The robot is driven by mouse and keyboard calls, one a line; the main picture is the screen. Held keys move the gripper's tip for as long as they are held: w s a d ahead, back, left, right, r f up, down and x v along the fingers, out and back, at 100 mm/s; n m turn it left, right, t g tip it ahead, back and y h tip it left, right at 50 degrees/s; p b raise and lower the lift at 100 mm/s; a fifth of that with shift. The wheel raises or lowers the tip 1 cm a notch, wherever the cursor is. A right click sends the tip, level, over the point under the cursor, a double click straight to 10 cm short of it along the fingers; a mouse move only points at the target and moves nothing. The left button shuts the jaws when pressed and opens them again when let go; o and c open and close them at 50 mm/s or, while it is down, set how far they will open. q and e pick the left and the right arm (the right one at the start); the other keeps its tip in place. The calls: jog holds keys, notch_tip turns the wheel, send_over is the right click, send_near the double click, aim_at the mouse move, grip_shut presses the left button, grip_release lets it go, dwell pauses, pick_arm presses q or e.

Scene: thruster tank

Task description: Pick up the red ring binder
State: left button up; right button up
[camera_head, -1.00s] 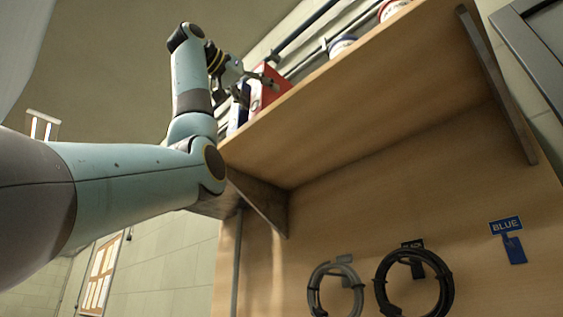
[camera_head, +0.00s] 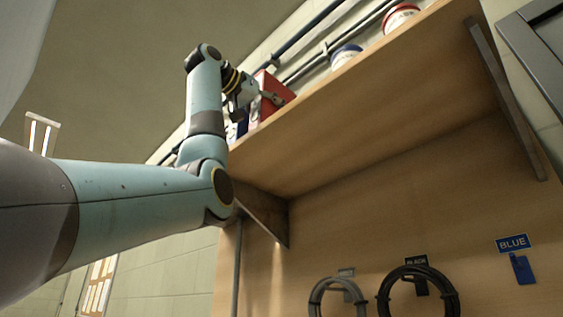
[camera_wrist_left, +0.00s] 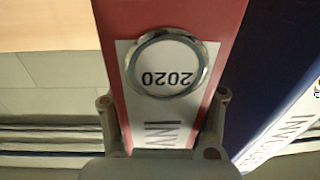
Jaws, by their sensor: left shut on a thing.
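The red ring binder (camera_head: 271,88) stands upright on the high wooden shelf, partly hidden by my gripper in the head view. In the left wrist view the red ring binder (camera_wrist_left: 170,20) fills the middle, with a white spine label reading "2020" upside down and a metal finger ring. My left gripper (camera_wrist_left: 163,100) has one finger on each side of the spine and is shut on it. In the head view my left gripper (camera_head: 262,99) is at the binder's front. My right gripper is not in view.
A dark blue binder (camera_wrist_left: 275,70) stands right beside the red one. The wooden shelf (camera_head: 370,90) also carries a blue-rimmed tub (camera_head: 345,56) and a red-rimmed tub (camera_head: 400,17) farther right. Pipes (camera_head: 310,35) run along the wall behind. Cable coils (camera_head: 418,292) hang below the shelf.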

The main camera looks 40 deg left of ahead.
pick_arm(q)
grip_shut()
jog(key=shift+r, duration=0.1)
